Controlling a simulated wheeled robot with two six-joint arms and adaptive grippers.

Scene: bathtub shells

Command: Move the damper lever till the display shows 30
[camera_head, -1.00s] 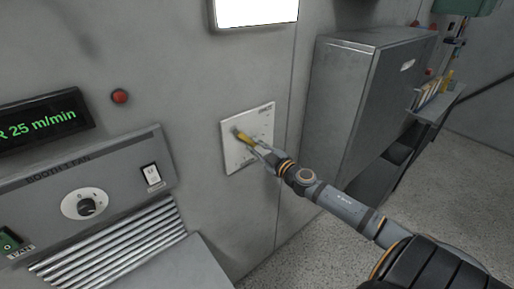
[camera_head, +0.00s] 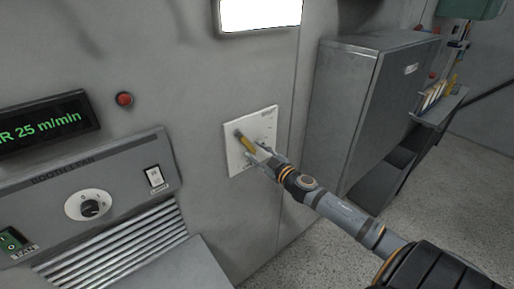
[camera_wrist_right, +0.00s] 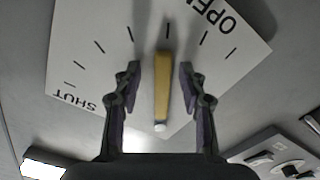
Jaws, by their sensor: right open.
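The damper lever (camera_head: 247,144) is a yellow bar on a white wall plate (camera_head: 263,122). In the right wrist view the lever (camera_wrist_right: 161,88) stands between the two fingers of my right gripper (camera_wrist_right: 161,80), with a gap on each side. The plate (camera_wrist_right: 85,50) there shows tick marks between SHUT and OPEN. My right gripper (camera_head: 268,160) is open around the lever. The display (camera_head: 45,122) reads 25 m/min in green; its left part is cut off. My left gripper is not in view.
Left of the plate is the booth fan panel (camera_head: 120,180) with a knob (camera_head: 89,207), a light switch (camera_head: 154,177) and a green fan switch (camera_head: 12,240). A red button (camera_head: 124,99) sits above it. A grey cabinet (camera_head: 340,110) stands to the right of the plate.

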